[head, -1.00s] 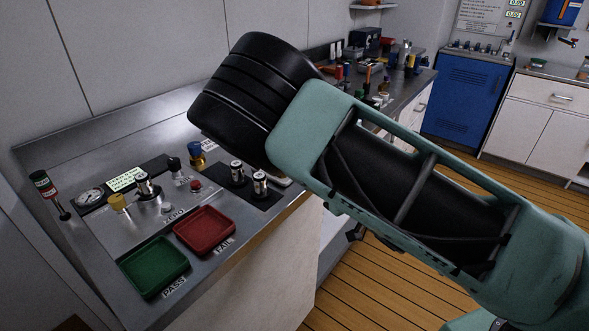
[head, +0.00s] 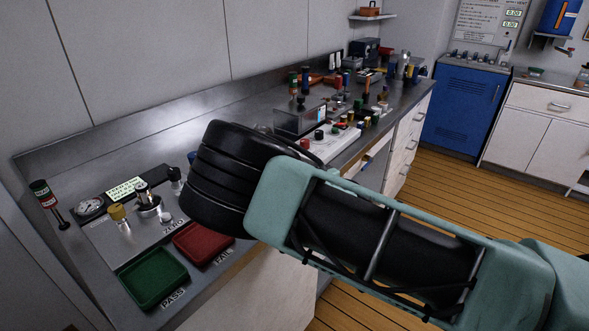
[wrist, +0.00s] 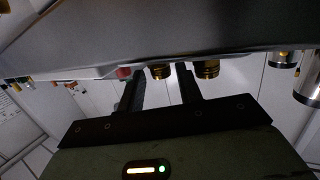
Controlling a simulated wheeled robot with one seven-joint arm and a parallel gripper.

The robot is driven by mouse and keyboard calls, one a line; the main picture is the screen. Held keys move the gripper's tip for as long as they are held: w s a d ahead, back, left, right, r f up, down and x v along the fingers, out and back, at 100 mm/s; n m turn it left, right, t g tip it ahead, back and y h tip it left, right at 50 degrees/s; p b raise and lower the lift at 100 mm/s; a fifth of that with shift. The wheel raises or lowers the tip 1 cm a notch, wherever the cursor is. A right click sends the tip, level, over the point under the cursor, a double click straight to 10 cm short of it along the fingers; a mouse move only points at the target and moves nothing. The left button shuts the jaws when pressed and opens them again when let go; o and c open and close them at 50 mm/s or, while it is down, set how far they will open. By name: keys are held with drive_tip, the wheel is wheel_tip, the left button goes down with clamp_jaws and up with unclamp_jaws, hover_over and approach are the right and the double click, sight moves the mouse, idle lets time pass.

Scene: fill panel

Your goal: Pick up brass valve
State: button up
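Two brass ribbed pieces, a left one (wrist: 161,71) and a right one (wrist: 207,68), show in the wrist view along the edge of a pale surface; I cannot tell which is the brass valve. In the head view, small brass-coloured pieces (head: 343,120) stand on a white tray (head: 330,146) beyond my arm. My gripper (wrist: 159,80) is open, its two dark fingers apart and pointing toward the brass pieces. Nothing is visibly held. Contact cannot be told. In the head view my arm hides the gripper.
A red knob (wrist: 124,72) is left of the brass pieces, and steel cylinders (wrist: 284,59) are at right. On the counter are a green PASS tray (head: 152,278), a red FAIL tray (head: 203,243), a gauge (head: 90,206) and a yellow-topped fitting (head: 118,215). A clear-sided box (head: 300,120) stands near the white tray.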

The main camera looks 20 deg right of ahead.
drive_tip(key=shift+x, duration=1.6)
clamp_jaws()
